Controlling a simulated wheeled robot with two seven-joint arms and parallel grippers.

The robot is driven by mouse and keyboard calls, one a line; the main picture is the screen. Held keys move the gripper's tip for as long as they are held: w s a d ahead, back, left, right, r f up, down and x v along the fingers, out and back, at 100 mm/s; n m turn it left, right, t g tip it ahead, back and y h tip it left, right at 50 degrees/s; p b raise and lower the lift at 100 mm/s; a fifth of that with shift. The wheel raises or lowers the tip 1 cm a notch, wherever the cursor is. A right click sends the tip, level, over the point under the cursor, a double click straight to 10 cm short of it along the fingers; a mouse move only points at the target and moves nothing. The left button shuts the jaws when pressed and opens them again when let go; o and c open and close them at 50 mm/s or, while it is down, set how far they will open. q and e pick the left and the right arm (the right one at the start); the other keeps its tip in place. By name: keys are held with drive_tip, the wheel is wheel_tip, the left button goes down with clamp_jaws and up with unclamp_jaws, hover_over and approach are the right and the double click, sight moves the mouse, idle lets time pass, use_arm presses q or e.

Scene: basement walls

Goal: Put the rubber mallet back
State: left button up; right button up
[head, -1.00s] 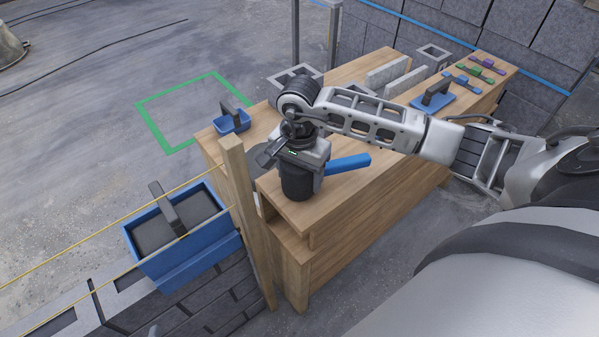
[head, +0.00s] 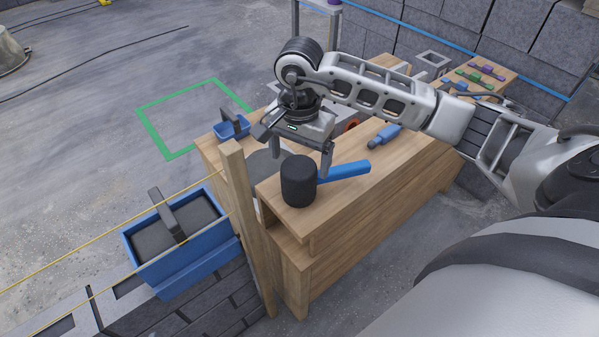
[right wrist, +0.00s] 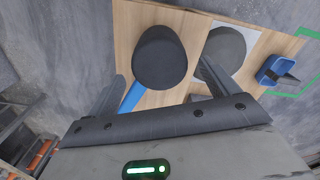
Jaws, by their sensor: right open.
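The rubber mallet has a black head (head: 299,181) and a blue handle (head: 345,171). It lies on the near end of the wooden bench (head: 350,202), its handle pointing right. In the right wrist view the mallet head (right wrist: 160,56) shows beyond the fingers, with part of the blue handle (right wrist: 131,97) between them. My right gripper (head: 300,160) is open and empty. It is above and just behind the mallet, apart from the head. My left gripper is not in view.
A blue tub (head: 231,128) and a round grey disc (head: 262,164) are on the bench behind the mallet. A wooden post (head: 247,225) stands at the bench's near left corner. A blue trough (head: 192,257) sits on the block wall, with yellow strings near it. A green square (head: 150,130) marks open floor.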

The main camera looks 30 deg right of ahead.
drive_tip(key=shift+r, duration=2.35)
